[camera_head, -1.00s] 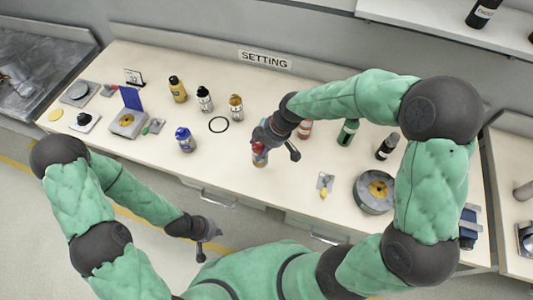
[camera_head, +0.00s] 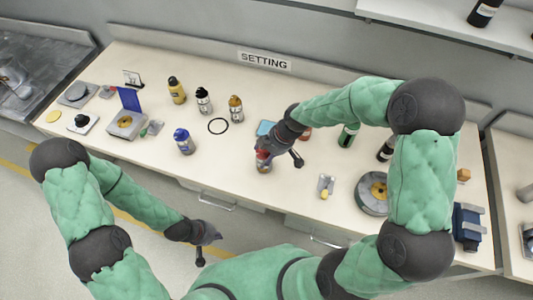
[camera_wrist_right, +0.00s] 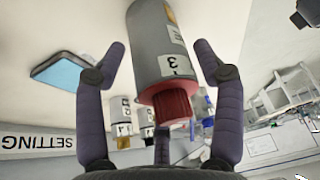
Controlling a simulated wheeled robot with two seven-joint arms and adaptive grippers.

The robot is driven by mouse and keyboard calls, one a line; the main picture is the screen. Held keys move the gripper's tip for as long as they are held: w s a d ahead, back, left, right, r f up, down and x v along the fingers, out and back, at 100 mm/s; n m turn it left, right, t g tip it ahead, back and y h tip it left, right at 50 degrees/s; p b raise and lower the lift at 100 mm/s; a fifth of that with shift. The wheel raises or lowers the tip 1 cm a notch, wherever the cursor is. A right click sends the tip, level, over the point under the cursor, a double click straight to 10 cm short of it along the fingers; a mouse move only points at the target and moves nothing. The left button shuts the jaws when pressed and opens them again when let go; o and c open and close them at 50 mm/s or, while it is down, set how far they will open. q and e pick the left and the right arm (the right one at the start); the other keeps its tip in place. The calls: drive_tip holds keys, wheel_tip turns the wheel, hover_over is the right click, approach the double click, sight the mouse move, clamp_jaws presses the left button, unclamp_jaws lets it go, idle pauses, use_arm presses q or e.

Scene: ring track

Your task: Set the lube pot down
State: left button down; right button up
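The lube pot appears to be the grey pot with a red cap (camera_wrist_right: 160,55) and a white label marked 3. In the right wrist view it lies between the fingers of my right gripper (camera_wrist_right: 160,62), with a visible gap on each side. In the head view the same pot (camera_head: 264,166) is mostly hidden under my right gripper (camera_head: 279,157), near the table's front edge. My left gripper (camera_head: 205,244) hangs in front of the table, away from the pot; its finger opening is unclear.
The long table (camera_head: 230,165) has a black ring (camera_head: 218,126), a blue-capped bottle (camera_head: 184,142) and several other bottles to the left. A blue pad (camera_head: 265,128) lies just behind my right gripper.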

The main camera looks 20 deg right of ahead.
drive_tip(key=shift+r, duration=0.1)
idle(0.3)
drive_tip(key=p+v, duration=0.3)
drive_tip(key=v, duration=0.9)
